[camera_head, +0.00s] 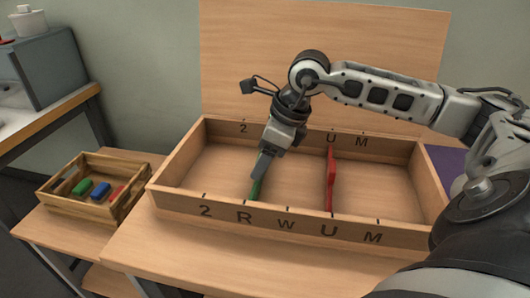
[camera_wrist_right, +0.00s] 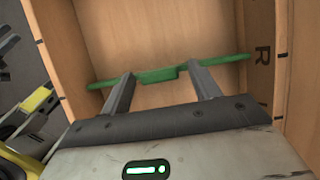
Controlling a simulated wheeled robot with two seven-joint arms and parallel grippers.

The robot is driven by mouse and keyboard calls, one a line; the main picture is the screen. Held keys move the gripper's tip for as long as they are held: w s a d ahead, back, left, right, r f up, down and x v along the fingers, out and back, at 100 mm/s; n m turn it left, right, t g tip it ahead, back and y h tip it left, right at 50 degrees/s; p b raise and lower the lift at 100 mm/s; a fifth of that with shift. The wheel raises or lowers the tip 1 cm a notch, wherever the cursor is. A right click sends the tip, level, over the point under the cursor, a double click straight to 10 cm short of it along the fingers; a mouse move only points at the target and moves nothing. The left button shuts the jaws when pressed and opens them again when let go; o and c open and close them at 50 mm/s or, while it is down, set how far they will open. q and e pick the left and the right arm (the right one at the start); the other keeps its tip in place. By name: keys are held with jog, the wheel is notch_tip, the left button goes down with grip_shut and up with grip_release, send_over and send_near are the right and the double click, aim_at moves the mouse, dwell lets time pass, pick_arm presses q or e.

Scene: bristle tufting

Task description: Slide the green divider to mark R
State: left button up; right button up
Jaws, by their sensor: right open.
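The green divider (camera_head: 256,188) stands across the wooden box (camera_head: 225,205), with its front end near the R mark (camera_head: 245,217) on the front wall. In the right wrist view the divider (camera_wrist_right: 155,75) spans the box, and its right end is beside the letter R (camera_wrist_right: 262,55). My right gripper (camera_head: 262,165) is over the divider, hiding part of it. It is open, with its fingers (camera_wrist_right: 160,85) apart on either side of the divider's raised middle tab; contact is unclear. My left gripper is not in view.
A red divider (camera_head: 331,180) stands across the box near U. A wooden crate (camera_head: 70,200) with green, blue and red pieces is at left. A tall wooden panel (camera_head: 250,60) rises behind the box. Bare tabletop (camera_head: 200,250) lies in front.

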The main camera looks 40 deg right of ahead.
jog(key=p+v, duration=0.1)
jog(key=v, duration=1.5)
jog(key=shift+a, duration=0.1)
